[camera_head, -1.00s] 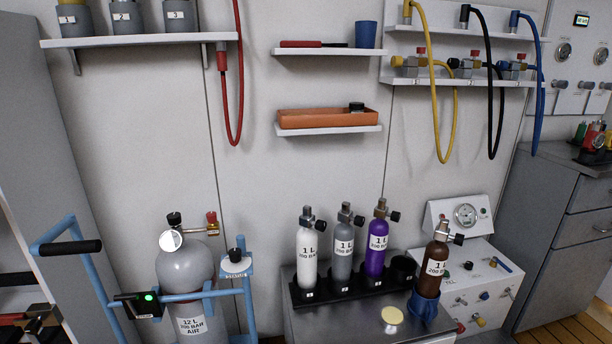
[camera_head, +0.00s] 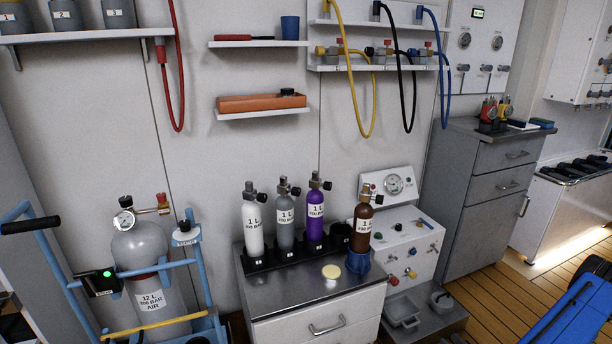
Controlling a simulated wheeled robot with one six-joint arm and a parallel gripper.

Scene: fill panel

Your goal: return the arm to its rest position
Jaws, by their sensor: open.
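Neither my arm nor my gripper can be made out in the head view. The view shows a steel-topped cabinet (camera_head: 290,290) against the wall. A black rack on it holds a white bottle (camera_head: 253,225), a grey bottle (camera_head: 285,216) and a purple bottle (camera_head: 315,212) upright. To their right an empty black socket shows. A brown bottle (camera_head: 363,220) stands upright in a blue holder (camera_head: 358,261) at the cabinet's right end. A pale yellow disc (camera_head: 331,272) lies on the cabinet top.
A blue trolley (camera_head: 190,270) with a large grey cylinder (camera_head: 140,250) stands at the left. A white gauge panel (camera_head: 405,235) and grey drawers (camera_head: 490,190) stand to the right. A blue object (camera_head: 570,310) is at the lower right. Wooden floor (camera_head: 490,300) shows between them.

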